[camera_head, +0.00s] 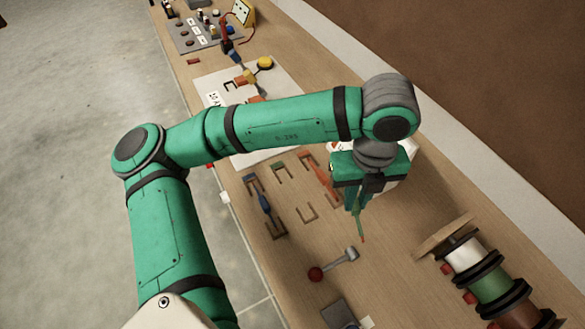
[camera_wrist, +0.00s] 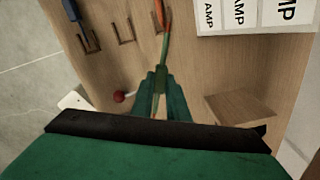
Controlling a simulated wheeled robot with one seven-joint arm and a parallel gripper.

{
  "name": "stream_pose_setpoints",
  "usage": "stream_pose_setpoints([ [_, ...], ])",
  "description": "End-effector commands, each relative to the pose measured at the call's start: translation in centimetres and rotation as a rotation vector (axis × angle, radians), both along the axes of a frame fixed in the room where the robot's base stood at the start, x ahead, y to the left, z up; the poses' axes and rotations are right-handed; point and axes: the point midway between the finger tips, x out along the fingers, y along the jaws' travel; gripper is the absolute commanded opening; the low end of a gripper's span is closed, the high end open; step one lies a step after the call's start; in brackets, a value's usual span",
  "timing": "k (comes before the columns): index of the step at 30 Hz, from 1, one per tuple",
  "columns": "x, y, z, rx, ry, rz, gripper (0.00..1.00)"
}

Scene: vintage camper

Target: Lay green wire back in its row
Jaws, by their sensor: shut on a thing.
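My gripper (camera_head: 357,205) is shut on a thin green wire, hanging above the wooden bench. The green wire (camera_head: 361,222) points down from the fingers, with an orange-brown tip. In the wrist view the green wire (camera_wrist: 164,48) runs up and away from between the fingertips (camera_wrist: 160,82). A bare brown U-shaped outline (camera_head: 305,213) lies between the blue and orange-red wires. My gripper is to its right. The wire's held end is hidden by the fingers.
A lever with a red knob (camera_head: 316,274) lies on the bench in front of the row. Spools of white, green and brown wire (camera_head: 492,285) stand at the right. White cards printed AMP (camera_wrist: 240,14) show in the wrist view.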

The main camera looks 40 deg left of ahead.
Motion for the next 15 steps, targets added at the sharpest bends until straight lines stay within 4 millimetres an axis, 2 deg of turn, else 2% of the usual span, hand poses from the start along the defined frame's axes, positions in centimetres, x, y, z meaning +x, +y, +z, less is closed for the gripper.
stream_pose_setpoints([
  [1,0.5,2.6,-0.6,-0.005,0.002,0.068,0.0],
  [6,1.1,9.9,-2.6,0.0,0.006,0.238,0.0],
  [10,0.7,13.9,-3.8,0.006,0.012,0.325,0.0],
  [15,0.2,16.4,-4.6,0.012,0.018,0.378,0.0],
])
